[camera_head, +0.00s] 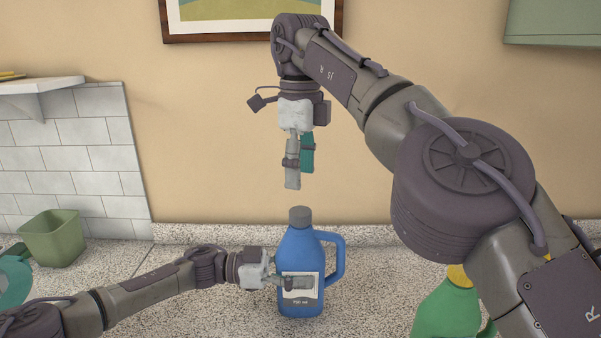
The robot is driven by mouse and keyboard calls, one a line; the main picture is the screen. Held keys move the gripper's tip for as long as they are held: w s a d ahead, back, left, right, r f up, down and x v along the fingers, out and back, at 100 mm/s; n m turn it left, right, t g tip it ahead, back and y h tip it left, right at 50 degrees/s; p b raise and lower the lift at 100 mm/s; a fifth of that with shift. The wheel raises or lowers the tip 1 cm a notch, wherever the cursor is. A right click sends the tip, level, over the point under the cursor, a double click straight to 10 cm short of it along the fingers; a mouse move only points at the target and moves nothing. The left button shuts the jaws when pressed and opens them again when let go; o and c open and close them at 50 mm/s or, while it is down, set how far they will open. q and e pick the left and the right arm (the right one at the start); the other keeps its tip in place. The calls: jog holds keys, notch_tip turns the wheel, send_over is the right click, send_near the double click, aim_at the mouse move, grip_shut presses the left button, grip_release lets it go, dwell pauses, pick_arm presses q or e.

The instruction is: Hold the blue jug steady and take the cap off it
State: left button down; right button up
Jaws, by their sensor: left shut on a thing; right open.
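The blue jug (301,249) stands upright on the speckled counter, with its handle to the right and a pale label low on its front. A grey cap (300,216) sits on its neck. My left gripper (296,284) reaches in from the left and is shut on the jug's lower body, with a finger across the label. The far side of that grip is hidden behind the jug. My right gripper (299,176) points down above the cap, open and empty, with a clear gap between its fingertips and the cap.
A green bottle (447,312) with a yellow top stands at the right, partly hidden behind my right arm. A green square container (54,237) and a teal item (14,281) are at the left. The speckled counter (190,315) is clear in front of my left arm.

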aim_at(300, 211)
jog(key=m, duration=2.7)
jog(key=shift+m, duration=0.4)
jog(key=m, duration=0.4)
jog(key=shift+m, duration=0.3)
jog(key=m, duration=0.4)
jog(key=shift+f, duration=4.05)
